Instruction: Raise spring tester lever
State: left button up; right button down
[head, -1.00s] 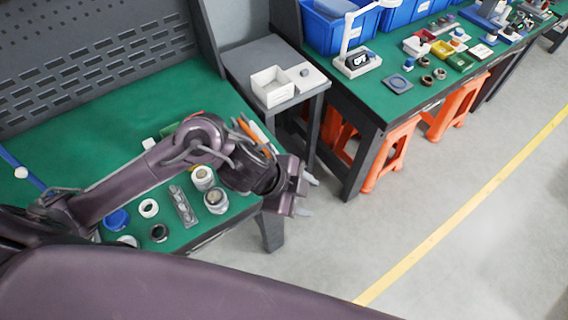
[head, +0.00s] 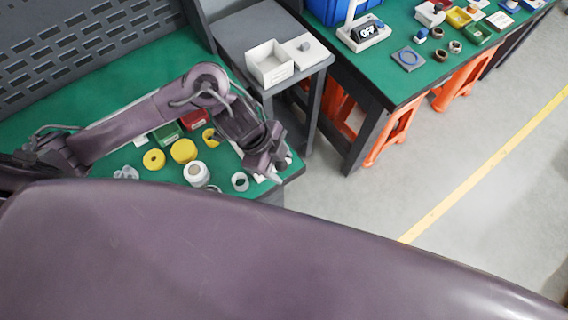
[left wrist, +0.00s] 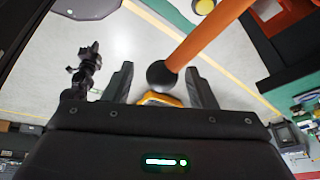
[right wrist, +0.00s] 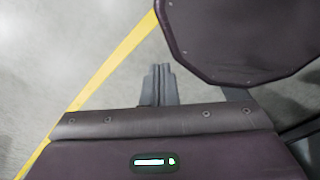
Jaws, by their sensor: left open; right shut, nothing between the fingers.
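An orange rod with a black ball knob at its end (left wrist: 162,73), which looks like the tester lever, shows in the left wrist view. It slants from the upper right down to the knob, which lies in the gap between the fingertips of my left gripper (left wrist: 160,85). The gripper is open; I cannot tell whether a finger touches the knob. In the head view my left gripper (head: 268,168) is over the right end of the green bench, and I cannot make out the lever there. My right gripper (right wrist: 158,85) is shut and empty above grey floor.
The green bench (head: 50,108) holds yellow rings (head: 184,150), a white cylinder (head: 196,173) and a red box (head: 194,119). A white box (head: 270,65) stands on a grey side table. A second bench with orange stools (head: 392,135) is at the right. Open floor lies right of it.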

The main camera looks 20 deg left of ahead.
pick_arm(q)
jog(key=shift+w+d+f, duration=0.1)
jog(key=shift+d+f, duration=0.15)
jog(key=shift+f, duration=0.4)
jog(key=shift+w+d+f, duration=0.1)
jog(key=shift+f, duration=0.25)
jog(key=shift+d+f, duration=0.1)
jog(key=shift+f, duration=0.2)
jog(key=c, duration=0.7)
grip_shut()
pick_arm(e)
jog(key=shift+w+a, duration=0.2)
jog(key=shift+w, duration=0.25)
jog(key=shift+w+a, duration=0.2)
jog(key=shift+w, duration=0.25)
